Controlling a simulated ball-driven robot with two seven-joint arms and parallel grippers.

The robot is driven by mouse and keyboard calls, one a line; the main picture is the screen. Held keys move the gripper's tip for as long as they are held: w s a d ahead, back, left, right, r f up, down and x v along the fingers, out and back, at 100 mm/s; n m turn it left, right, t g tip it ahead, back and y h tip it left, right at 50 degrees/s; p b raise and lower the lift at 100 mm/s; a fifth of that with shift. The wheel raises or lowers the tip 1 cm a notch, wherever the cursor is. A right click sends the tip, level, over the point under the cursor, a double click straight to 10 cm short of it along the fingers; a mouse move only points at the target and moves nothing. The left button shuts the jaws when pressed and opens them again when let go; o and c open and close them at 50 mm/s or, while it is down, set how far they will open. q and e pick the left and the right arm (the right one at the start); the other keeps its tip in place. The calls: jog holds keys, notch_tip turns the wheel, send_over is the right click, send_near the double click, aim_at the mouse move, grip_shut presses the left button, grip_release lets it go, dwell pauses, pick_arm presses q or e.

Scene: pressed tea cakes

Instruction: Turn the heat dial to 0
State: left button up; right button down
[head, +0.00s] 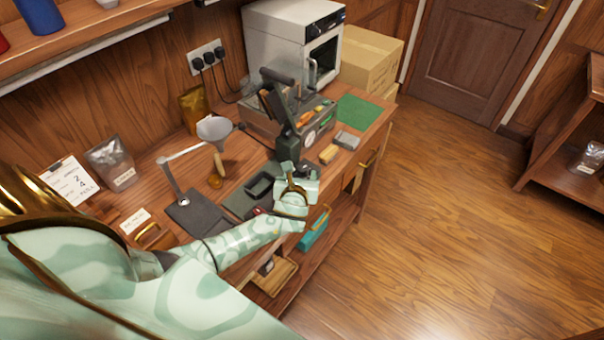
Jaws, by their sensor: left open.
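My left gripper (297,170) is pale green and open, over the bench's front edge, just in front of and below the press. It looks empty and apart from the round face. My left arm hides part of the bench. My right gripper is not in view.
A white oven (292,42) and a cardboard box (368,60) stand behind the press. A green mat (360,111), a small grey block (347,140) and a tan block (328,154) lie to its right. A funnel stand (184,197) is left of my gripper. The floor at right is clear.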

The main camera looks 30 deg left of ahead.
aim_at(302, 171)
pick_arm(q)
jog(key=shift+b+x, duration=0.3)
jog(key=shift+x, duration=0.85)
jog(key=shift+w+a+f, duration=0.1)
jog(key=shift+w, duration=0.15)
jog(key=c, duration=0.9)
jog(key=shift+c, duration=0.2)
